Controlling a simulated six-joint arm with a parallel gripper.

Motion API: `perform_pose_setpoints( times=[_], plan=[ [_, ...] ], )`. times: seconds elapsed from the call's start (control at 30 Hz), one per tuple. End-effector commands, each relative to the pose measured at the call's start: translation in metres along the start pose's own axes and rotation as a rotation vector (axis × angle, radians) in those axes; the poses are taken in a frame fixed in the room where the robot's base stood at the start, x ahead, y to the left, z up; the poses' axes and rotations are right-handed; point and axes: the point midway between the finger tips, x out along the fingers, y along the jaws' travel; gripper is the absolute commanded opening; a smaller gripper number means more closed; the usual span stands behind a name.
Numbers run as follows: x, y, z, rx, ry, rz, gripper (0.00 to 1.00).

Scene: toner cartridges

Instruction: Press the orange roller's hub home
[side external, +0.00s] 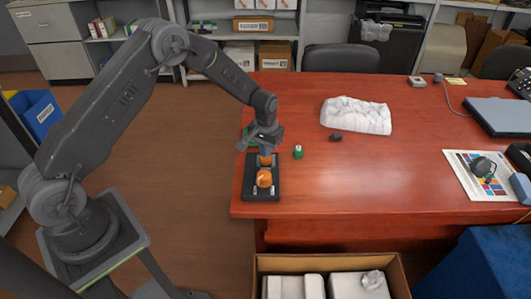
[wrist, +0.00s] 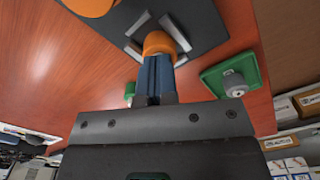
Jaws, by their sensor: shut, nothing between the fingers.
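A black base plate (side external: 262,194) lies near the left edge of the red desk and carries two orange parts. The nearer, rounded orange part (side external: 264,178) stands clear of my gripper; its edge also shows at the top of the wrist view (wrist: 88,5). The farther orange part (side external: 265,160), the smaller one, sits between grey brackets (wrist: 136,50) in the wrist view (wrist: 159,42). My gripper (side external: 265,151) is shut and empty, its blue-grey fingers (wrist: 157,62) pointing down at this smaller part. The fingertips appear to meet it; firm contact and its seating depth cannot be told.
A green block with a grey round knob (wrist: 232,82) lies beside the plate. A small green piece (side external: 298,153) stands to its right. A white crumpled bundle (side external: 356,115) and a small dark object (side external: 336,137) lie farther right. The desk's front middle is clear.

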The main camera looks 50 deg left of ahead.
Motion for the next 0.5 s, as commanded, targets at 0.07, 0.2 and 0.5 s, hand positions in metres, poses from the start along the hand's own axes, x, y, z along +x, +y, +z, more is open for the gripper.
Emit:
perform_pose_setpoints(
  times=[0.07,0.2,0.5],
  plan=[
    [0.001,0.0,0.0,0.0,-0.001,0.0,0.0],
    [0.001,0.0,0.001,0.0,-0.001,0.0,0.0],
    [-0.016,0.0,0.0,0.0,0.0,0.0,0.0]
  ],
)
